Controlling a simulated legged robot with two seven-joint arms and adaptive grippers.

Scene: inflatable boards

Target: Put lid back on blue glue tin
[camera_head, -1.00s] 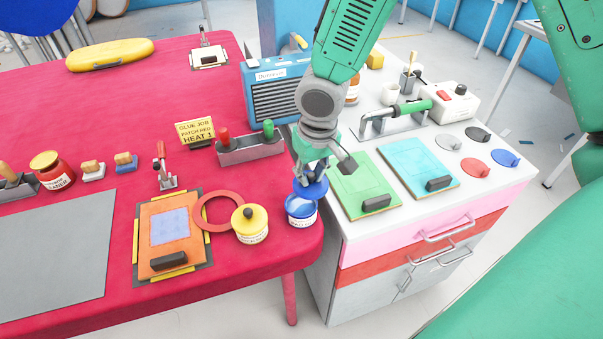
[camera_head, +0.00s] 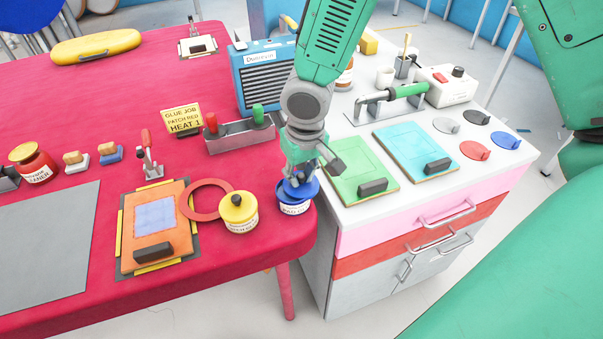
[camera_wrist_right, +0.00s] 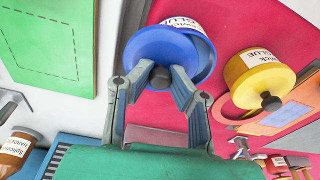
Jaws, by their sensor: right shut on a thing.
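The blue glue tin (camera_head: 294,208) stands upright near the right corner of the red table. My right gripper (camera_head: 299,180) comes down over it, shut on the knob of the blue lid (camera_head: 306,191). In the right wrist view the blue lid (camera_wrist_right: 150,52) is at the tin's mouth and looks slightly off to one side. The dark knob sits between the fingertips of my right gripper (camera_wrist_right: 160,77). The tin (camera_wrist_right: 190,15) shows behind the lid. My left gripper is not in view.
A yellow-lidded glue tin (camera_head: 238,215) stands just left of the blue tin, beside a red ring (camera_head: 190,212). A clamp holder (camera_head: 240,140) is behind. The white cabinet top (camera_head: 412,205) with green and cyan boards lies to the right.

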